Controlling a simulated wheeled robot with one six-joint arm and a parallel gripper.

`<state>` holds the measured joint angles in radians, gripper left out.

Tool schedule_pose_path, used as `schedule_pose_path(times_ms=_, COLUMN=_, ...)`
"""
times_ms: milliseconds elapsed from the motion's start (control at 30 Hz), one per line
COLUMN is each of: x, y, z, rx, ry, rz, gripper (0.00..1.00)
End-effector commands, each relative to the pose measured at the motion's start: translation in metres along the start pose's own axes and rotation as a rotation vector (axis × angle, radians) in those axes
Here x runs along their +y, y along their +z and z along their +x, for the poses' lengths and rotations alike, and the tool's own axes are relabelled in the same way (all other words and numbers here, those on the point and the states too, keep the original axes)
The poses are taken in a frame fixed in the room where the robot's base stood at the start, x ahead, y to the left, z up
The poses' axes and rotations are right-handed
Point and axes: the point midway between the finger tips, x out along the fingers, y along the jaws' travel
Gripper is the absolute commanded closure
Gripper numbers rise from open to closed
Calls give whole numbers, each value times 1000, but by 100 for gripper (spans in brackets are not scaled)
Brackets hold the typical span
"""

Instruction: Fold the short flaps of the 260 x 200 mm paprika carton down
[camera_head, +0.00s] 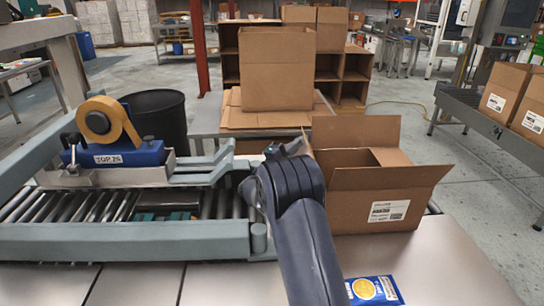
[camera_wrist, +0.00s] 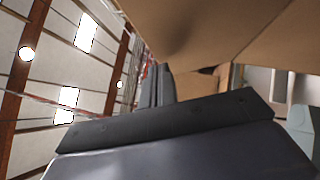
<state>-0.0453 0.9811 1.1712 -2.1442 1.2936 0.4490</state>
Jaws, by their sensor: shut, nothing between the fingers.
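The open carton (camera_head: 365,208) stands right of my arm in the head view, with a white label on its front that is too small to read. Its broad back flap (camera_head: 355,131) stands up and its front flap (camera_head: 392,178) leans outward. A narrow flap edge (camera_head: 308,146) shows at its left end. In the wrist view my gripper (camera_wrist: 160,86) is shut and empty, close under a large cardboard surface (camera_wrist: 225,30). Whether it touches the cardboard cannot be told.
A tape dispenser (camera_head: 115,140) sits on the machine over the roller conveyor (camera_head: 75,207) at left. A yellow and blue packet (camera_head: 373,290) lies on the bench in front of the carton. Another carton (camera_head: 277,70) stands behind on stacked cardboard. The bench's front right is clear.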

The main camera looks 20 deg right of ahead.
Motion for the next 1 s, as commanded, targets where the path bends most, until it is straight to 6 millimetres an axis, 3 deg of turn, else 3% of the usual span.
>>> schedule_pose_path(times_ms=667, x=0, y=8, z=8, rx=0, ry=-15, rz=15, gripper=100)
schedule_pose_path(times_ms=1000, x=3, y=26, z=25, rx=-1, ry=-147, rz=152, gripper=100)
